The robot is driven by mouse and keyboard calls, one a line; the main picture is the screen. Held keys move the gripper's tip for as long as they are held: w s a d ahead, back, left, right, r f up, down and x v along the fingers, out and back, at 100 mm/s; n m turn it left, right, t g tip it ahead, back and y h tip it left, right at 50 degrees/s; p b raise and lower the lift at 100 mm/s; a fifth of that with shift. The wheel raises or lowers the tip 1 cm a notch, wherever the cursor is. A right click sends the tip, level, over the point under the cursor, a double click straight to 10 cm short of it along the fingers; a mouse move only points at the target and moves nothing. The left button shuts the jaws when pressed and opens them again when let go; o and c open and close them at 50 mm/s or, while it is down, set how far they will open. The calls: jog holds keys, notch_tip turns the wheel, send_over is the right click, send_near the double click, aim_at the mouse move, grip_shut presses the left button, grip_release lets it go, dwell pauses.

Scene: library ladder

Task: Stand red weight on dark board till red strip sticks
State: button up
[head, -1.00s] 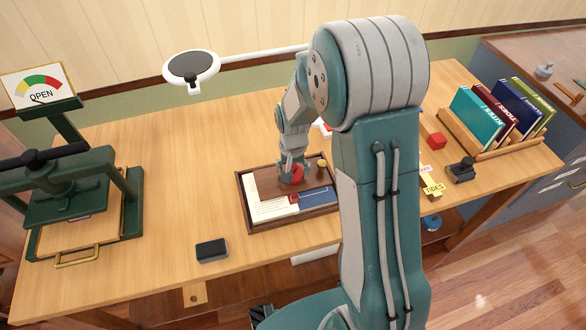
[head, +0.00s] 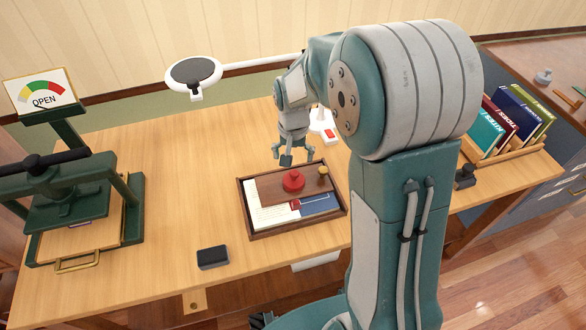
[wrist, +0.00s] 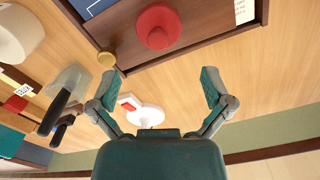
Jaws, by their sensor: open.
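The red weight (head: 293,180) stands upright on the dark board (head: 268,190) inside the wooden tray (head: 256,234). It also shows in the wrist view (wrist: 157,27) at the top, on the board. A small part of the red strip (head: 297,204) shows at the board's front edge, between a white printed page (head: 270,217) and a blue panel (head: 322,204). Whether the strip sticks cannot be seen. My gripper (head: 297,160) is open and empty, above and behind the weight, apart from it. In the wrist view my gripper's fingers (wrist: 166,88) are spread wide with nothing between them.
A brass knob (head: 323,170) stands at the board's right end. A green press (head: 80,200) with an OPEN dial (head: 42,92) is at left. A dark block (head: 212,257) lies before the tray. A white, red-topped item (head: 326,127) stands behind. Books (head: 500,125) are at right.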

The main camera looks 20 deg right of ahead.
aim_at(294, 173)
jog(key=s+r+n+t, duration=0.2)
jog(key=s+r, duration=0.6)
jog(key=r, duration=0.5)
jog(key=s+r+n+t, duration=0.2)
jog(key=s+r+t, duration=0.1)
jog(key=s, duration=1)
jog(key=shift+r+n+t, duration=0.3)
jog(key=shift+r, duration=0.15)
